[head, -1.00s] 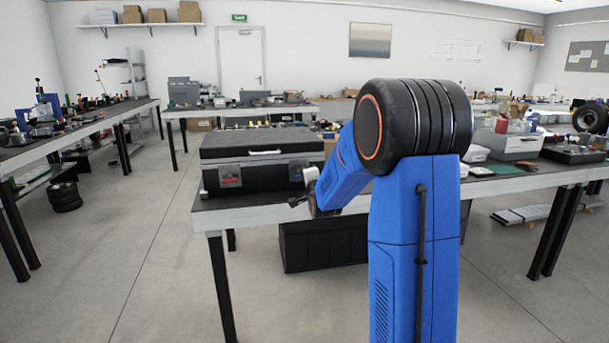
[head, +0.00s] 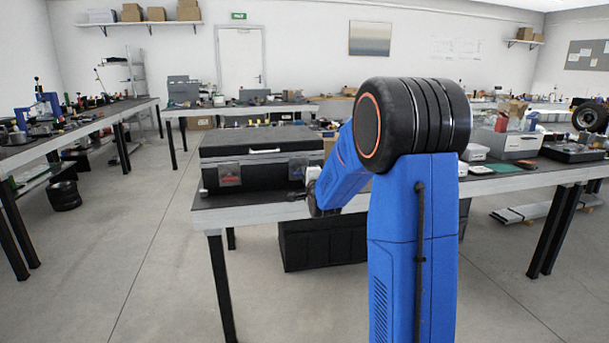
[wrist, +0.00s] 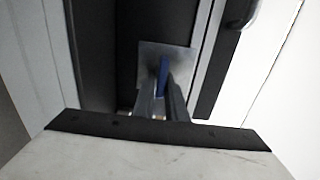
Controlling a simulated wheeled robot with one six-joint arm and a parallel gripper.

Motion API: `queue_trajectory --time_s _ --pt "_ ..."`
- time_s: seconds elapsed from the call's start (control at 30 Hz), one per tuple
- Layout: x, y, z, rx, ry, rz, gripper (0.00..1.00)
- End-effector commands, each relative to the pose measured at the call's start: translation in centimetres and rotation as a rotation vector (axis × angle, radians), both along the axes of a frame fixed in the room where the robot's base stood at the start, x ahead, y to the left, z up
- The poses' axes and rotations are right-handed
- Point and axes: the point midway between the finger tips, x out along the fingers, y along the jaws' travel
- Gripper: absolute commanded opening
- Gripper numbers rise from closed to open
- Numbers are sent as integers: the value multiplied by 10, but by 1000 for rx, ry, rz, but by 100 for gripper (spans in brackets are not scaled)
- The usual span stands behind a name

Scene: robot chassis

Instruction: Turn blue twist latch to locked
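A black hard case (head: 258,146) with grey edges lies on the near table. Its front bears a plate with a red latch (head: 229,174) on the left and a second plate (head: 297,168) on the right, partly hidden by my arm. In the wrist view the blue twist latch (wrist: 164,68) stands out lengthwise on a square grey plate (wrist: 181,58). My gripper (wrist: 164,92) has its two grey fingers close on either side of the blue latch; I cannot tell whether they touch it. In the head view my gripper (head: 297,195) is small and dark, at the case's right front.
The near table's pale front edge (head: 245,214) runs below the case. A dark crate (head: 318,246) stands on the floor under it. A grey machine (head: 511,143) and other items are on the right.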

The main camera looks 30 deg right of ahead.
Motion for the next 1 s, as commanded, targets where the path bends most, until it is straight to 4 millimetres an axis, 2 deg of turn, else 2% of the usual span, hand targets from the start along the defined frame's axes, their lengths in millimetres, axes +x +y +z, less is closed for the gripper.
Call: queue_trajectory --time_s 0.03,0.07,0.47,0.67,1.0 --pt "-1 0 -2 1 3 -1 24" --pt "0 0 -1 1 2 -1 28" --pt "-5 2 0 -1 0 0 28" --pt "-32 9 1 -1 0 0 28" --pt "-93 27 1 -1 -1 0 28"
